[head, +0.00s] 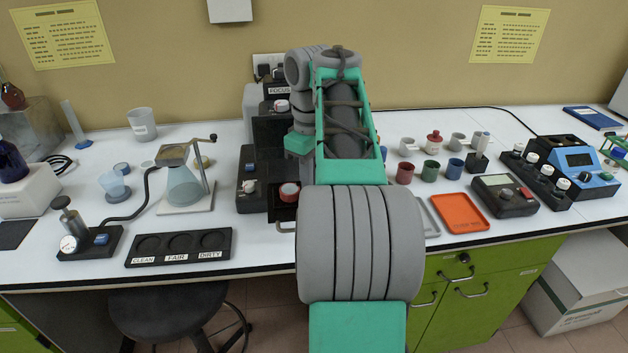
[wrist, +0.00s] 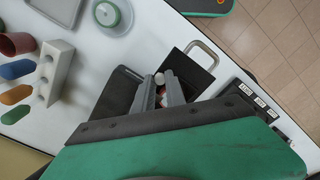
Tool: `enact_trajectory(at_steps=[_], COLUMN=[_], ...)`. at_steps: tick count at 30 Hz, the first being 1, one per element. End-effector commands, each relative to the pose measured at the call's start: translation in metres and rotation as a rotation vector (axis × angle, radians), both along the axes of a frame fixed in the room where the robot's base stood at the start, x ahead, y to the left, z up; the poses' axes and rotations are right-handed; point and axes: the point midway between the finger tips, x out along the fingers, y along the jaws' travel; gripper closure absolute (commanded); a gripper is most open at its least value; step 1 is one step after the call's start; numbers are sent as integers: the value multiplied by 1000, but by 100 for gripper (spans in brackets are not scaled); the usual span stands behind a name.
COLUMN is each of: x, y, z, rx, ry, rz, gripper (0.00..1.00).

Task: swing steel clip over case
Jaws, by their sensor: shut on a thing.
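A bent steel loop, which looks like the clip (wrist: 203,46), sticks out from the edge of a flat black case (wrist: 192,68) in the wrist view. In the head view the steel loop (head: 283,230) shows at the front of the black unit (head: 284,212), left of my arm. My gripper (wrist: 160,84) is just beside the black case, its fingers closed around a small pale, rounded piece (wrist: 166,76). Whether that piece belongs to the clip I cannot tell. The fingertips appear apart from the loop's outer bend. In the head view my arm hides the gripper.
A black tray marked CLEAN, FAIR, DIRTY (head: 180,247) lies left of the unit. To the right are coloured cups (head: 431,170), an orange tray (head: 460,212) and a grey meter (head: 505,195). Bare white bench lies between them.

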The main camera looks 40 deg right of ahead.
Motion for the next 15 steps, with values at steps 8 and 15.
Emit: enact_trajectory(at_steps=[8,15], x=[1,2], y=[2,2], z=[0,0], rx=[0,0], ry=[0,0], rz=[-67,-72], gripper=[100,100])
